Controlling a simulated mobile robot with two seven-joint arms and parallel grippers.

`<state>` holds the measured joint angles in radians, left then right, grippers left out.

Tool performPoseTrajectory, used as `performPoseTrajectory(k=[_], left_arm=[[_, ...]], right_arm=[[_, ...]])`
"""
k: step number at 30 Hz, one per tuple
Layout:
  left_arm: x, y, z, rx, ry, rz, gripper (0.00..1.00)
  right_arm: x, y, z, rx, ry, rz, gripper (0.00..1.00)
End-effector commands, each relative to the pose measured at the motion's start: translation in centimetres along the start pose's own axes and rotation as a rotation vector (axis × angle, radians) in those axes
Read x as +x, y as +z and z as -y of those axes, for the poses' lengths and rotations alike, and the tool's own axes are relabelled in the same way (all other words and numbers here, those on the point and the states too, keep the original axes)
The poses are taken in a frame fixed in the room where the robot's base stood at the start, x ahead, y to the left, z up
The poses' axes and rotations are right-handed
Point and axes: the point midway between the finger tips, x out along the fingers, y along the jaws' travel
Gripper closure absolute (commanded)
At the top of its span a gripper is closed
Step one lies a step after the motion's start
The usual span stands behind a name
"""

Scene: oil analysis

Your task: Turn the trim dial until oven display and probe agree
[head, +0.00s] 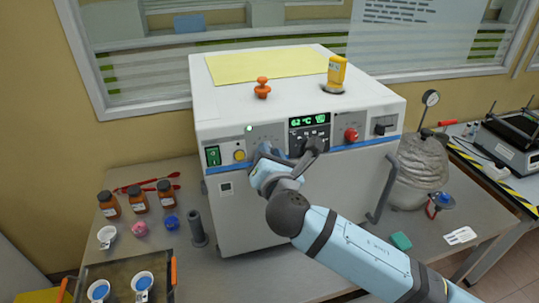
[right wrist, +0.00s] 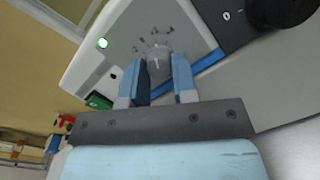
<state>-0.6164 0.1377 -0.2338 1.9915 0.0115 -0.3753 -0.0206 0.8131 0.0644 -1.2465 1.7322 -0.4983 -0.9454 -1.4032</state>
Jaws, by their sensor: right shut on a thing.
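The white oven (head: 220,100) stands on the grey bench. Its green display (head: 308,121) is lit and shows a °C reading too small to read surely. A yellow probe unit (head: 337,72) stands upright on the oven's top; its reading is not legible. My right gripper (head: 264,152) is at the front panel, below the green lamp. In the right wrist view the fingers are shut on the grey trim dial (right wrist: 158,62), one on each side. Printed scale marks surround the dial. In the head view the gripper and my arm hide the dial. My left gripper is not in view.
A red knob (head: 351,134), a green switch (head: 213,156) and a yellow button (head: 239,155) share the panel. An orange knob (head: 262,88) stands on the oven top. Brown bottles (head: 139,200) and a tray (head: 90,272) are at left. A pressure gauge (head: 430,98) stands right.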

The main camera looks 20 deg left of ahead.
Motion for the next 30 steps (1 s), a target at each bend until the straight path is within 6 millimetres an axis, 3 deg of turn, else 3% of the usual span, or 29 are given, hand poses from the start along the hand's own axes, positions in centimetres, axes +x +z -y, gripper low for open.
performPoseTrajectory(k=[16, 17, 19, 30], left_arm=[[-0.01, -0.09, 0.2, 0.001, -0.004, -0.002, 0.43], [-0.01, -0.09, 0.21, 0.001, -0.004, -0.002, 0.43], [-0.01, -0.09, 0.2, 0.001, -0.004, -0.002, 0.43], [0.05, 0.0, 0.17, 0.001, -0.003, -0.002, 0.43]], right_arm=[[0.0, -0.05, 0.0, 0.03, -0.007, 0.001, 0.97], [0.0, -0.05, 0.0, 0.03, -0.007, 0.001, 0.67], [0.0, -0.05, 0.0, 0.029, -0.006, 0.001, 0.51], [-0.41, -0.07, 0.01, 0.029, -0.006, 0.001, 0.48]])
